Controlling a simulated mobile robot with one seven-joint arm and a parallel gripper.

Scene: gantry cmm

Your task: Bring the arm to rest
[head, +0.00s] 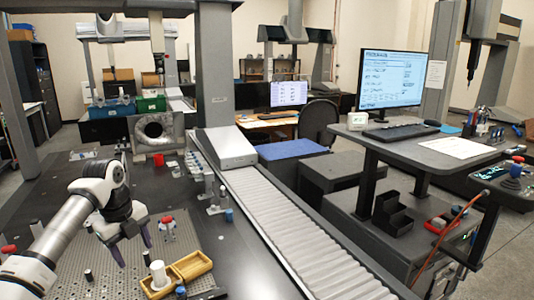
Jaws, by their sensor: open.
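My arm reaches in from the lower left of the head view. My gripper (134,250) is at its end, over the perforated fixture plate (70,262), with its two purple-grey fingers pointing down and spread apart. Nothing shows between the fingers. A red-topped post (167,224) stands just right of the gripper. How high the fingertips are above the plate is hard to tell.
Wooden trays (190,267) and a white cylinder (159,274) stand in front of the gripper, at the bottom. Several small posts (211,185) stand along the ribbed cover (290,230) to the right. A metal housing (158,132) stands behind. The dark table between is mostly clear.

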